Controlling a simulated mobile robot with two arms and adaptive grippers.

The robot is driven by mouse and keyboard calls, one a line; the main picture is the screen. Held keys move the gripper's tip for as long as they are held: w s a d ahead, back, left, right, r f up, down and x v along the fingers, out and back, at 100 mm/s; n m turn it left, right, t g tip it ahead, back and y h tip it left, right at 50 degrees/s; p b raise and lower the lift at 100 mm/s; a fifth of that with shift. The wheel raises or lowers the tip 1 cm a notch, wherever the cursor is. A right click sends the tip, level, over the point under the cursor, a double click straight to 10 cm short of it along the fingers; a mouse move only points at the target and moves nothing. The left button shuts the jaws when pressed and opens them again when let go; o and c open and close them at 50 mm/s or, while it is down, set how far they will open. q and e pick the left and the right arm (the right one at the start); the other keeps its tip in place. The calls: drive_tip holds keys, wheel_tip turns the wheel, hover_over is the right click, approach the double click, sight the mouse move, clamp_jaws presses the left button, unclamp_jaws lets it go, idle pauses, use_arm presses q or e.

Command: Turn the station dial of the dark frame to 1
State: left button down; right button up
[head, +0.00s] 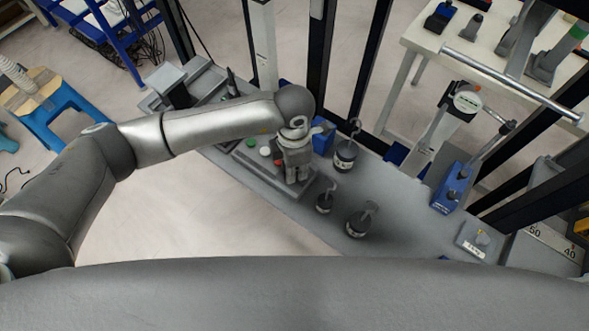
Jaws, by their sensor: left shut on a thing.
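A grey control box (290,188) lies on the grey bench among dark upright posts (370,60). It carries a green button (265,150), a pale button (251,142) and a red button (278,162). My left arm comes in from the left, and its gripper (298,178) points down onto the right part of this box. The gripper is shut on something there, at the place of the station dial. The dial, its marks and the fingertips are hidden under the gripper, so its setting cannot be read. My right gripper is not in view.
Dark hooked weights stand close to the right of the gripper: one (345,158) behind, others (325,203) (361,222) in front. A blue block (322,137) is just behind it. A blue device (452,193) and a small pale box (480,238) stand further right on the bench (405,210).

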use_arm(q)
drive_tip(key=n+b, duration=0.3)
drive_tip(key=n, duration=0.2)
drive_tip(key=shift+f, duration=0.1)
drive_tip(key=shift+n+b, duration=0.95)
drive_tip(key=shift+n, duration=1.15)
drive_tip(key=c, duration=1.3)
unclamp_jaws()
drive_tip(key=shift+o, duration=0.2)
drive_tip(key=shift+r, duration=4.15)
